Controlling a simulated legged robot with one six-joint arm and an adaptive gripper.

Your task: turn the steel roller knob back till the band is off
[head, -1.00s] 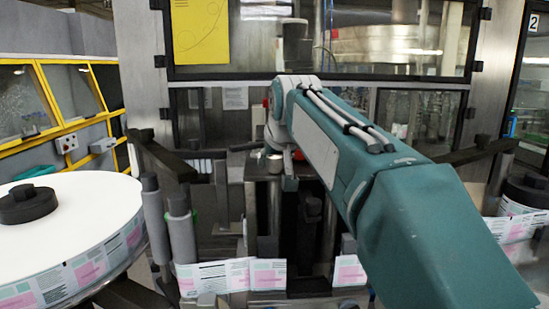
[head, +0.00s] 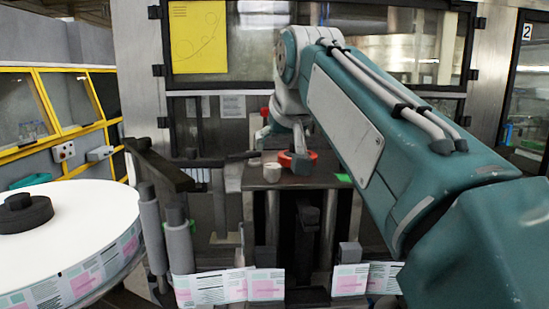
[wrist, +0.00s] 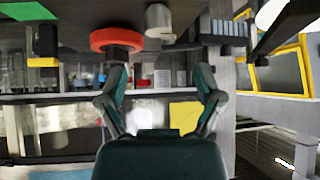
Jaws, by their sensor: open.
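A pale steel-coloured cylindrical knob (head: 271,173) stands on the dark machine top in the head view. It also shows at the top of the upside-down wrist view (wrist: 159,21). To its right in the head view is a red ring (head: 309,158). In the wrist view the red ring (wrist: 104,37) is around a dark hub, apart from the pale knob. My gripper (wrist: 162,76) has its two teal fingers spread wide, with nothing between them. I cannot tell which part is the band.
A large white label reel (head: 85,225) is at the left, beside grey guide rollers (head: 179,240). A printed label web (head: 225,287) runs across the front. A glazed cabinet with a yellow sheet (head: 198,37) stands behind. Green patches (head: 343,177) show near the knobs.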

